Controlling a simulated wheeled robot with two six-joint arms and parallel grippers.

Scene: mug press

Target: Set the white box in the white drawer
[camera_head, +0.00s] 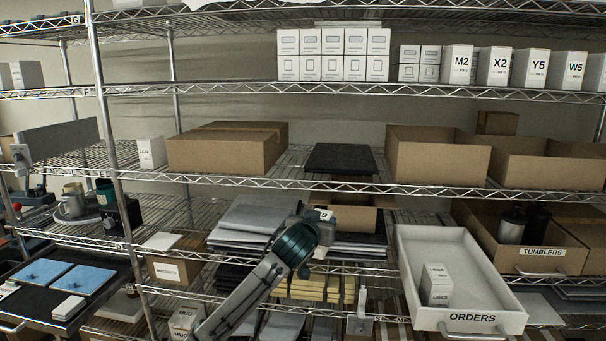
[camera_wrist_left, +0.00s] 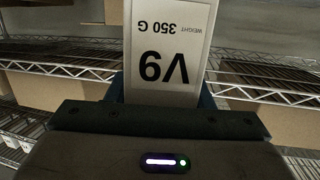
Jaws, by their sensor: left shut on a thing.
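My left gripper (camera_head: 318,222) is shut on a white box (camera_head: 326,214), seen small behind the wrist in the head view. In the left wrist view the held box (camera_wrist_left: 168,50) fills the top middle, its label reading V9, 350 G upside down, with the gripper (camera_wrist_left: 162,98) around its near end. The white drawer (camera_head: 411,275), labelled ORDERS, is pulled out at the right of the head view. Another small white box (camera_head: 436,285) stands in its front left part; the rest of its floor is bare. The held box is left of the drawer, apart from it. My right gripper is not in view.
A cardboard bin (camera_head: 556,256) labelled TUMBLERS adjoins the drawer on the right. Above are open cardboard boxes (camera_head: 435,162) and a shelf edge (camera_head: 340,187). Grey stacks (camera_head: 250,218) and yellow stacks (camera_head: 325,288) lie near my arm. More white boxes (camera_head: 457,64) line the top shelf.

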